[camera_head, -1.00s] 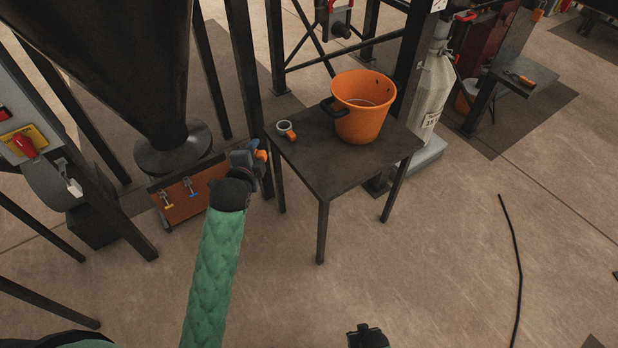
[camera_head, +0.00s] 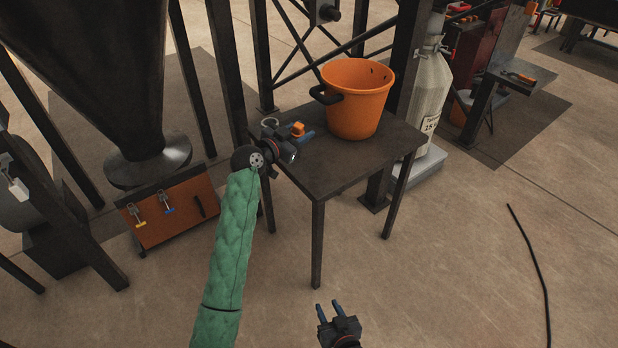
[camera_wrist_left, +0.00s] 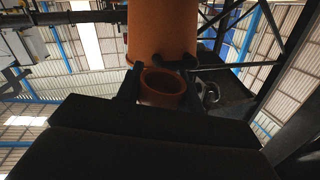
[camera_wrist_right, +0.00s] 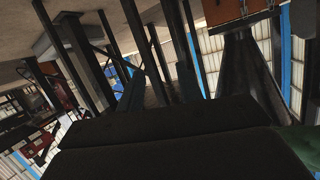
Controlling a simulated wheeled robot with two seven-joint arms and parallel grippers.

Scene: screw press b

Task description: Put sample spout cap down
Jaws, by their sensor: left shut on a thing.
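The orange spout cap (camera_head: 298,129) is between the fingers of my left gripper (camera_head: 296,138), which is shut on it. The cap also shows in the left wrist view (camera_wrist_left: 162,88) as a hollow round cup. The left gripper is over the left part of the dark table (camera_head: 345,165), left of the orange bucket. Whether the cap touches the tabletop cannot be told. My right gripper (camera_head: 328,308) is open and empty, low in front of the table. The right wrist view shows its fingers with nothing between them.
The orange bucket (camera_head: 356,100) with a dark handle stands on the table's back part. A small ring-shaped item (camera_head: 270,122) lies behind the left gripper, partly hidden. A sack (camera_head: 428,90) stands right of the table. The table's front is clear.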

